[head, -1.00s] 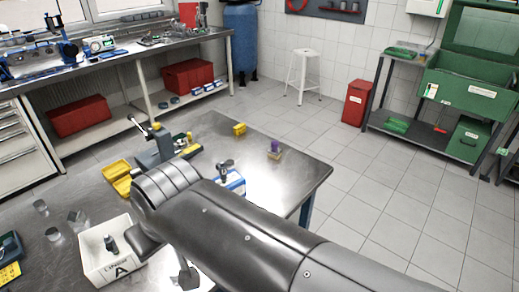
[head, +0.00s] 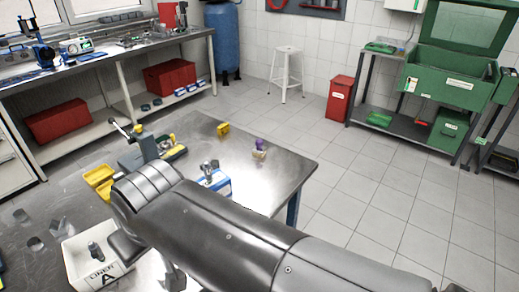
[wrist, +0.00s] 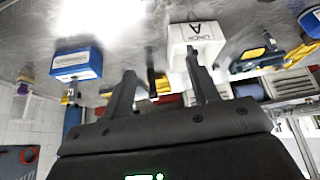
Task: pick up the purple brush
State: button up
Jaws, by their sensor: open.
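The purple brush (head: 259,143) stands upright near the right end of the steel workbench (head: 285,170), its pale bristle end down. In the wrist view, a small purple-and-tan thing (wrist: 25,80) at the far left edge looks like the same brush. My gripper (wrist: 160,85) is open in the wrist view with nothing between its fingers. It is well away from the brush, near the white bin. In the head view my arm hides most of the gripper.
The white bin (head: 72,270) labelled A holds a dark part at front left. A blue-and-white box (head: 222,188) lies between my arm and the brush. A yellow block (head: 223,128) stands farther back. The bench around the brush is clear.

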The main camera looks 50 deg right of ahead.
jog(key=shift+o, duration=1)
